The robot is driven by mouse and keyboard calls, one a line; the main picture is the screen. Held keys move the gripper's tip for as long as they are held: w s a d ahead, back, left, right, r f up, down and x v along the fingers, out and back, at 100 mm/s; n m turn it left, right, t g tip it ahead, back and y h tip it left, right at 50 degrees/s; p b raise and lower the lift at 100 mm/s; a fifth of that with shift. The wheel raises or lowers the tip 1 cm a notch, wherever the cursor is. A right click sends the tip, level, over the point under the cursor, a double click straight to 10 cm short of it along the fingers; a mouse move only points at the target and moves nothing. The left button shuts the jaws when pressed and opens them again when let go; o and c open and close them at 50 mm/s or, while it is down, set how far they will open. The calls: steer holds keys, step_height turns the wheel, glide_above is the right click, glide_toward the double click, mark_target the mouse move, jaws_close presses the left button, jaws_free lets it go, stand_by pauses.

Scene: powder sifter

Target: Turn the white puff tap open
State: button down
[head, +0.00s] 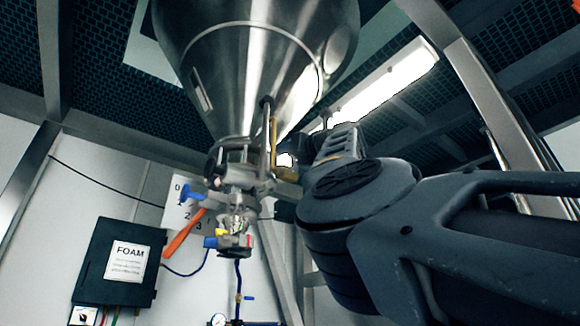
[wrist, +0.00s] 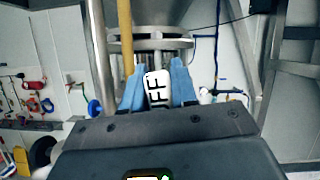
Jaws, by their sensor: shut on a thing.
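In the wrist view, the white puff tap (wrist: 158,90) shows as a white rounded handle with dark letters reading "FF", the rest cut off. My gripper (wrist: 158,82) has its two blue fingers on either side of it and is shut on it. In the head view, a small white patch (head: 284,160) beside the yellow rod under the metal cone may be the same handle. My arm comes in from the right and hides most of my gripper there. I cannot tell the tap's angle.
A large steel cone (head: 250,75) hangs above, with valves and an orange lever (head: 183,235) below it. A dark box marked FOAM (head: 125,262) is on the wall at left. A yellow rod (wrist: 125,40) stands close to the left finger.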

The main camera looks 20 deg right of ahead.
steer(key=c, duration=1)
jaws_free()
steer(key=shift+o, duration=0.2)
